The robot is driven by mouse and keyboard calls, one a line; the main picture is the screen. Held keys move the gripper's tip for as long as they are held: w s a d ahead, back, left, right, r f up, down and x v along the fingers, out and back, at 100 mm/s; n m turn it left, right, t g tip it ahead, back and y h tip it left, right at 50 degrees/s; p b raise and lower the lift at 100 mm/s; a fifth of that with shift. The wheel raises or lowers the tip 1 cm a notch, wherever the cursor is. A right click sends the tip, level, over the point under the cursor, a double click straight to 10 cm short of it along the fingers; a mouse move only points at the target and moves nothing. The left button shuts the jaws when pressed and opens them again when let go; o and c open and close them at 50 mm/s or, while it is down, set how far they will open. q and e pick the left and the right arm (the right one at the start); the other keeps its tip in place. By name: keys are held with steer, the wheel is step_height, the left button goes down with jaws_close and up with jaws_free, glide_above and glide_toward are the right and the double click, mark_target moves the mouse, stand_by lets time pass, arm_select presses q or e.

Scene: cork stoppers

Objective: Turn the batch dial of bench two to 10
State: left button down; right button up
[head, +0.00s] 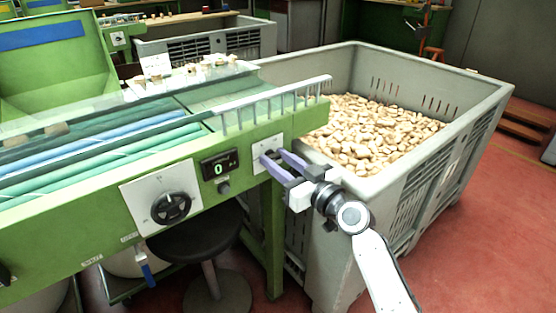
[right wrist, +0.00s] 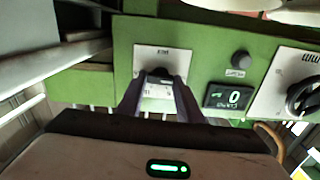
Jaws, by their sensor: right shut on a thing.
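A small dark dial (right wrist: 160,73) sits on a white plate (right wrist: 148,54) at the right end of the green bench front. My right gripper (head: 278,160) is shut on this dial, its two purple fingers on either side; it also shows in the right wrist view (right wrist: 158,88). The fingers hide most of the dial, and the plate's lettering is too small to read. The display (head: 219,166) to its left shows a green 0. A larger black dial (head: 171,207) on a white plate is further left. My left gripper is not in view.
A large grey crate (head: 440,170) full of corks (head: 370,130) stands close behind and right of my right gripper. A dark round stool (head: 200,240) is under the bench. A small knob (head: 223,187) sits below the display. Red floor is clear at the right.

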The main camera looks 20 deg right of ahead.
steer(key=shift+m, duration=0.9)
steer(key=m+p, duration=0.1)
steer(key=m, duration=0.1)
steer(key=shift+m, duration=0.3)
steer(key=m, duration=0.3)
steer(key=shift+d+m+p, duration=0.1)
steer(key=shift+m+p, duration=0.2)
steer(key=shift+p, duration=0.05)
steer(key=m+p, duration=0.1)
steer(key=m, duration=0.2)
steer(key=shift+m, duration=0.3)
steer(key=m+p, duration=0.1)
steer(key=m, duration=0.5)
steer(key=shift+f+m+p, duration=0.15)
steer(key=shift+m+p, duration=0.15)
steer(key=m+p, duration=0.1)
steer(key=m, duration=0.2)
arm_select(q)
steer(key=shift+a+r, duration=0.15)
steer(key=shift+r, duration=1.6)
arm_select(e)
steer(key=shift+f+m, duration=0.1)
steer(key=shift+m, duration=0.8)
